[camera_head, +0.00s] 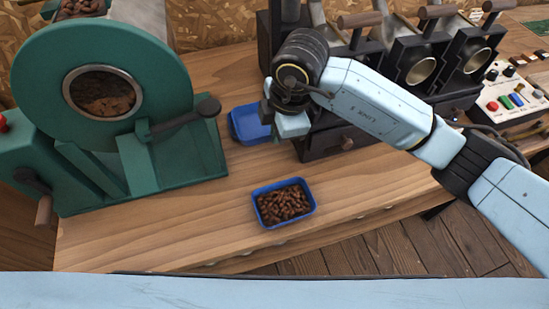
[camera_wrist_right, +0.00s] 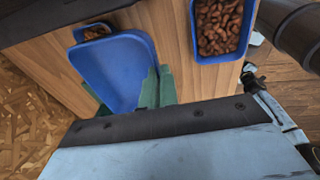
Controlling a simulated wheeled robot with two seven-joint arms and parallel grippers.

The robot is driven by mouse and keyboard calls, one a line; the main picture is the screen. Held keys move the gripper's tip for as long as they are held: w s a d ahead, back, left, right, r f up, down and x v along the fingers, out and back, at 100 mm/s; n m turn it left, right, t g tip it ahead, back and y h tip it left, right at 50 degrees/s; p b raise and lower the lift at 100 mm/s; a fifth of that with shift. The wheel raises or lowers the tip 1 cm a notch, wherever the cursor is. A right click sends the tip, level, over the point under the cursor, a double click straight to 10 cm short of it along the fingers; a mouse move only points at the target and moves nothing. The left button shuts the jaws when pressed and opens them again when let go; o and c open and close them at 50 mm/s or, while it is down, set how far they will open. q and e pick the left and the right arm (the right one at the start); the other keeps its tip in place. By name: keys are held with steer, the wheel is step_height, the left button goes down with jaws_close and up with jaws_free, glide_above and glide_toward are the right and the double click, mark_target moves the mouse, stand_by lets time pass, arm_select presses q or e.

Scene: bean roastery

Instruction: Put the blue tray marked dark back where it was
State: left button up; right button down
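A blue tray full of brown beans (camera_head: 262,211) sits near the front edge of the wooden bench; it also shows in the right wrist view (camera_wrist_right: 218,60). A second blue tray (camera_head: 243,128), empty in the part I see, is behind it. My right gripper (camera_head: 284,138) is at its right side and hides part of it. In the right wrist view this empty tray (camera_wrist_right: 112,70) looks large and close, with the green fingertips (camera_wrist_right: 152,92) at its near edge. Whether they grip the rim is unclear. I can read no marking on either tray. My left gripper is out of view.
A third, small blue container with beans (camera_wrist_right: 95,31) lies beyond the empty tray in the right wrist view. A green roaster (camera_head: 90,60) stands left, a dark machine with round openings (camera_head: 420,70) at the back right, and a control panel (camera_head: 510,95) right. Bench around the front tray is clear.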

glide_above(274, 173)
step_height(274, 173, down, 7)
steer(key=shift+s+d+f+b, duration=0.1)
steer(key=shift+d+f+b, duration=0.1)
steer(key=shift+f, duration=0.3)
steer(key=shift+s+d+f+b, duration=0.1)
steer(key=shift+d+f+b, duration=0.05)
steer(key=shift+f, duration=0.7)
step_height(274, 173, down, 3)
steer(key=shift+r, duration=0.15)
steer(key=shift+f+b, duration=0.3)
steer(key=shift+f, duration=0.2)
steer(key=c, duration=1.7)
jaws_free()
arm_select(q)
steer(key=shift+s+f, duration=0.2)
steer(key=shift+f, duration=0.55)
